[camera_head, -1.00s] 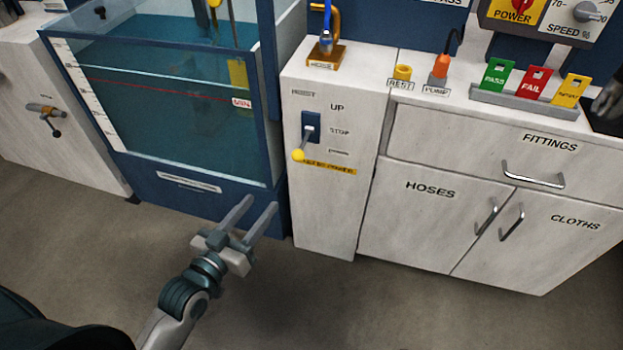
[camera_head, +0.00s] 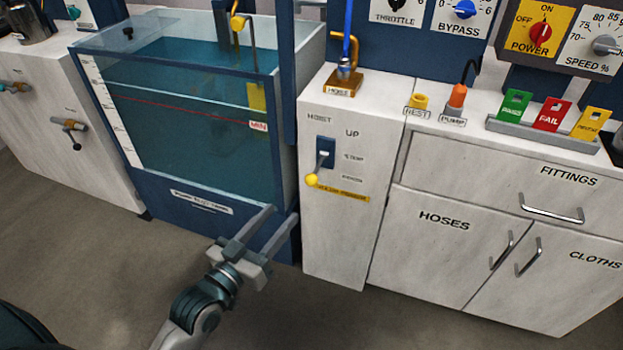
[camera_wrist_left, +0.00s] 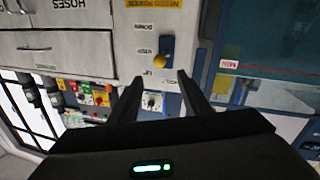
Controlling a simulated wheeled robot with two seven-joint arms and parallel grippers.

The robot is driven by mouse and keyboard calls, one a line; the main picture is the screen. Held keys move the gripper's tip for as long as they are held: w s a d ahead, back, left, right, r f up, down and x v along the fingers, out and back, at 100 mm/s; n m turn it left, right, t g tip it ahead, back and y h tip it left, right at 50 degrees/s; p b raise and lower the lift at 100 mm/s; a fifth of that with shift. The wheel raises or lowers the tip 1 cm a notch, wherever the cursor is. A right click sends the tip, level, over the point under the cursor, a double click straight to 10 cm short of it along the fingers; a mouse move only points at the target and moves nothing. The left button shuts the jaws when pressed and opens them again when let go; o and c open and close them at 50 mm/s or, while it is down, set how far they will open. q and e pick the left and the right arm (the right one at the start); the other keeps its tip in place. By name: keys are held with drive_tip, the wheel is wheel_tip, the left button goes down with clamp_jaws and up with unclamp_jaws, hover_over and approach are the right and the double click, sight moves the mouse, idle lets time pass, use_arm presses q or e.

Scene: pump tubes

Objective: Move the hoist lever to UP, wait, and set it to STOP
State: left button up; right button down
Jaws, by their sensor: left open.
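The hoist lever (camera_head: 317,171) is a short grey rod with a yellow ball on a dark blue plate, on the white cabinet front (camera_head: 340,235). Its ball end points down and left, below the STOP mark (camera_head: 353,158) and toward the lower label. The UP mark (camera_head: 352,133) is above. My left gripper (camera_head: 281,219) is open and empty, below and left of the lever, in front of the tank base. In the left wrist view the lever's yellow ball (camera_wrist_left: 159,60) shows beyond the fingers (camera_wrist_left: 156,88), apart from them. My right gripper is not in view.
A water tank (camera_head: 190,195) stands left of the hoist cabinet. Drawers and doors with metal handles (camera_head: 552,214) are on the right. Tags, a hose fitting (camera_head: 345,75) and a pump plug (camera_head: 457,97) stand on top. Open floor (camera_head: 110,265) lies in front.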

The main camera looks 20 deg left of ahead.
sight(308, 184)
use_arm(q)
drive_tip(key=x, duration=1.4)
drive_tip(key=shift+w+d+f+b, duration=0.1)
drive_tip(key=shift+w+d+b, duration=0.05)
drive_tip(key=shift+w+b, duration=0.15)
clamp_jaws()
